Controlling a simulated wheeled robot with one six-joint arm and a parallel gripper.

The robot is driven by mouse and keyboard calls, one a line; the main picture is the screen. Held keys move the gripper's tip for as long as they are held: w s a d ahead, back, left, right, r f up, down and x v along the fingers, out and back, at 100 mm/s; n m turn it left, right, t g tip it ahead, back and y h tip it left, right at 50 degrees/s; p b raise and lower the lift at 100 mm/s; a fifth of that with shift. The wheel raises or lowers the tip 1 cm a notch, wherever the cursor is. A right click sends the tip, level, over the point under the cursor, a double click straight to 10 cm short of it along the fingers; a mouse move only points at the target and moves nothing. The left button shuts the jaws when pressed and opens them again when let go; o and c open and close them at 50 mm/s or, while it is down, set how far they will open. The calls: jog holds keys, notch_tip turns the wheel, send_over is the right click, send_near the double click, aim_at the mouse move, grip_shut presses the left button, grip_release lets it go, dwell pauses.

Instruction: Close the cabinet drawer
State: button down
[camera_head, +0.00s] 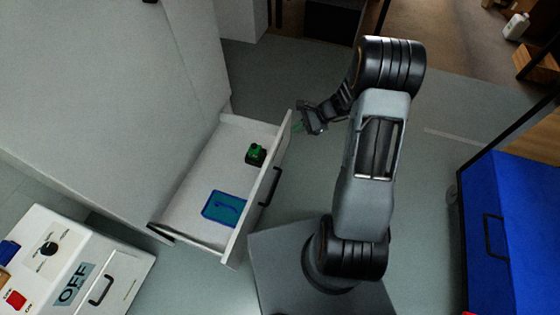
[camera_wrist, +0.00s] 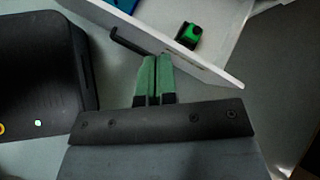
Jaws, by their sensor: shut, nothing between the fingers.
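The white cabinet drawer (camera_head: 200,178) is pulled out from the white cabinet (camera_head: 110,90). Its front panel (camera_head: 258,195) carries a black bar handle (camera_head: 271,187). A green and black object (camera_head: 256,154) and a blue flat item (camera_head: 223,208) lie inside the drawer. My gripper (camera_head: 298,126) is shut and empty, just outside the far end of the drawer front. In the wrist view, its green fingertips (camera_wrist: 156,62) are together and point at the drawer front (camera_wrist: 185,55), close to the handle (camera_wrist: 128,44). I cannot tell whether they touch the panel.
A white box with an OFF label (camera_head: 75,283) and a handle stands at the lower left. A blue cabinet (camera_head: 510,225) stands at the right. Grey floor (camera_head: 440,150) is free between my arm and the blue cabinet.

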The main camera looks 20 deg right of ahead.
jog(key=w+d+f+m+t+y+b, duration=0.1)
jog(key=d+f+m+t+b, duration=0.2)
jog(key=f, duration=0.8)
jog(key=w+d+f+m+t+b, duration=0.1)
jog(key=d+f+m+b, duration=0.3)
jog(key=f, duration=0.7)
jog(key=m+b, duration=0.1)
jog(key=b, duration=0.2)
send_near(274, 152)
jog(key=w+a+f, duration=0.1)
jog(key=f, duration=0.1)
jog(key=w+a+f, duration=0.1)
jog(key=a+f, duration=0.1)
jog(key=shift+w+a+f, duration=0.1)
jog(key=shift+w+a, duration=0.65)
jog(key=shift+a, duration=0.2)
